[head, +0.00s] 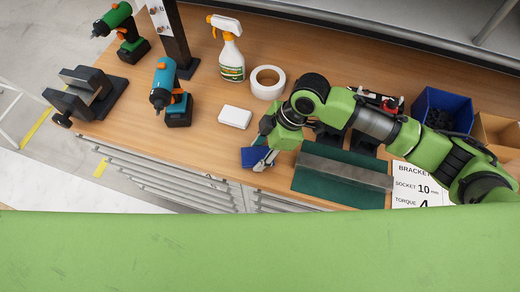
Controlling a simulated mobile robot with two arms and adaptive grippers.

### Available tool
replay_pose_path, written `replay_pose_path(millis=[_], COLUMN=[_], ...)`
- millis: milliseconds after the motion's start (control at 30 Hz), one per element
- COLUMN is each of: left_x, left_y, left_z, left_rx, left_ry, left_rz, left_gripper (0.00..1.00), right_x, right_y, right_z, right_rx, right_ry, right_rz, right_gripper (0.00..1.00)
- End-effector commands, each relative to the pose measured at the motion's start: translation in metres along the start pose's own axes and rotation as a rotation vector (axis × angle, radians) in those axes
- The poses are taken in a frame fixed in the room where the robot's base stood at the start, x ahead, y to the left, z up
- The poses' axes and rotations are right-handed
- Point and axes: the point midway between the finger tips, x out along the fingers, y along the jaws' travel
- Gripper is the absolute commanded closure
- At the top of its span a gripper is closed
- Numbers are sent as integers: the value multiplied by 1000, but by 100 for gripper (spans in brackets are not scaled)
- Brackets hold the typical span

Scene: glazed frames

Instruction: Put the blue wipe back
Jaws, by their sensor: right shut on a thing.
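The blue wipe (249,157) shows at the front edge of the wooden bench, left of the green mat. My right gripper (262,158) is at its right side and shut on it. The gripper's fingers and wrist hide part of the wipe. I cannot tell whether the wipe touches the bench or hangs just above it. My left gripper is not in the head view.
A white block (235,117), tape roll (267,82), spray bottle (230,55), blue drill (170,92), green drill (122,32) and vise (85,94) stand left and behind. A metal bar (345,170) lies on the green mat (312,184). A blue bin (442,103) is right.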

Motion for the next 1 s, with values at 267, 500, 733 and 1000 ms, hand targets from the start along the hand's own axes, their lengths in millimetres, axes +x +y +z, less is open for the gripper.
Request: replay_pose_path(millis=[267, 500, 733, 1000], left_x=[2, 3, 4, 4], left_y=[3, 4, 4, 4], left_z=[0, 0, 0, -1], left_rx=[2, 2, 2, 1], left_ry=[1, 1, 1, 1], left_rz=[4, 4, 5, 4], left_gripper=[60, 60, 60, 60], right_x=[5, 14, 16, 16], right_y=[0, -2, -3, -3], right_z=[2, 6, 9, 10], right_rx=[1, 3, 5, 7], right_ry=[0, -3, -8, -11], right_rz=[-1, -5, -8, -9], right_gripper=[76, 76, 42, 42])
